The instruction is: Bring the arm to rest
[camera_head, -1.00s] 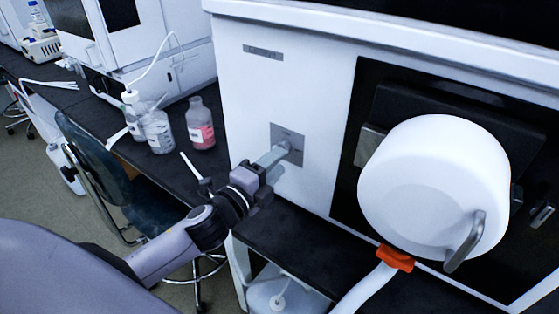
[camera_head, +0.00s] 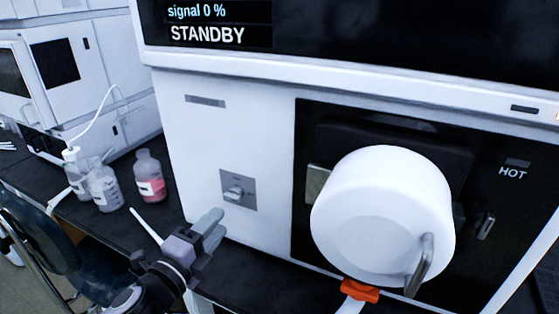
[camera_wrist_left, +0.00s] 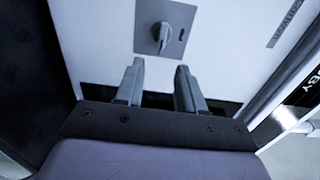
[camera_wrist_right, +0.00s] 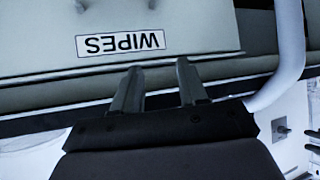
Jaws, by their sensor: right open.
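My left gripper (camera_head: 211,226) is in front of the white instrument, below and apart from a grey switch plate with a small knob (camera_head: 234,192). In the left wrist view my left gripper (camera_wrist_left: 157,84) has its two fingers apart with nothing between them, and the knob (camera_wrist_left: 161,37) stands beyond the fingertips. My right gripper (camera_wrist_right: 158,75) shows only in the right wrist view. Its fingers are apart and empty, near a surface with a label reading WIPES (camera_wrist_right: 120,42).
The instrument's display (camera_head: 215,22) reads STANDBY and signal 0 %. A white round housing (camera_head: 380,215) with a handle projects on the right, near a HOT label. Several bottles, one with pink liquid (camera_head: 150,178), stand on the black bench at left. A chair (camera_head: 35,235) is lower left.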

